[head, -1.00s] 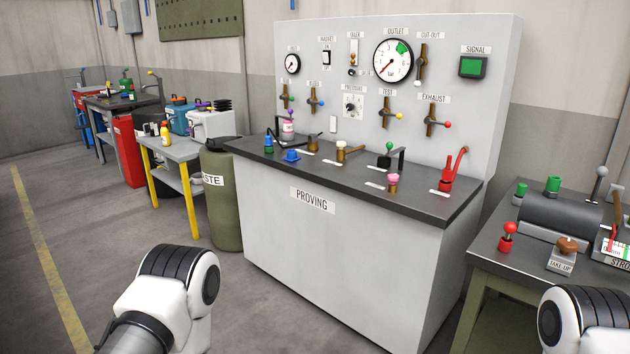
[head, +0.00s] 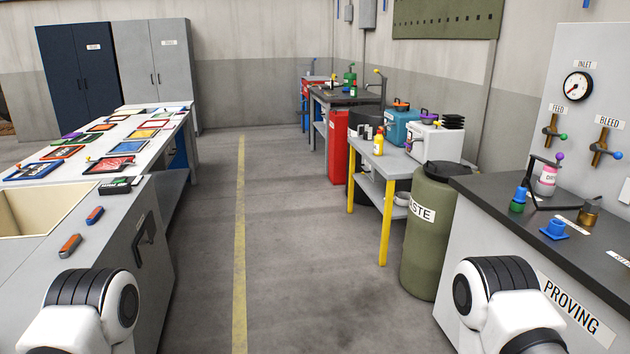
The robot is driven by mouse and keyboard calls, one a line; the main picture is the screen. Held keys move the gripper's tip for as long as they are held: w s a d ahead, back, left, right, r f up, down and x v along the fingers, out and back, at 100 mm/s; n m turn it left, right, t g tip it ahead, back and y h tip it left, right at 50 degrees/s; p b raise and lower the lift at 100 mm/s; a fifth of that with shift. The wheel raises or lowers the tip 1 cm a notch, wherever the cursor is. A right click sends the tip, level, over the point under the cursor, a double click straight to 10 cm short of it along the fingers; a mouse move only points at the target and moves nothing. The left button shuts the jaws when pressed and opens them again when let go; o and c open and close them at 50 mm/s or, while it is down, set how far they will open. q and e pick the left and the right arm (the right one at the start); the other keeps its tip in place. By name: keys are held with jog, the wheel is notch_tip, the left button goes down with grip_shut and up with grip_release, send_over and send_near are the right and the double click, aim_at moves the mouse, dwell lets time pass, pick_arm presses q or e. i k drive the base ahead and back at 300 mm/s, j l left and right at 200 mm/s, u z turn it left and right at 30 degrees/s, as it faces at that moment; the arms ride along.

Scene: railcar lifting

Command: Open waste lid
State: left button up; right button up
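The waste bin (head: 428,245) is an olive-green drum with a white label, partly cut off, reading "STE". It stands on the floor right of centre, between the yellow-legged table and the proving bench. Its dark lid (head: 447,173) lies on top and looks shut; the bench corner is close beside it. My two arms show only as white and black joints at the bottom left and bottom right. Neither gripper is in view, and both arms are well short of the bin in the picture.
The proving bench (head: 480,192) fills the right side. A yellow-legged table (head: 381,155) stands behind the bin. A long workbench (head: 150,215) with colourful trays runs along the left. The floor aisle (head: 285,260) with a yellow line is clear between them.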

aim_at(440, 168)
jog(key=i+z, duration=0.2)
jog(key=i, duration=0.25)
jog(key=i+z, duration=0.25)
jog(key=i, duration=0.15)
jog(key=i+j+z, duration=0.2)
jog(key=i, duration=0.25)
jog(key=i+j+z, duration=0.25)
jog(key=i, duration=0.15)
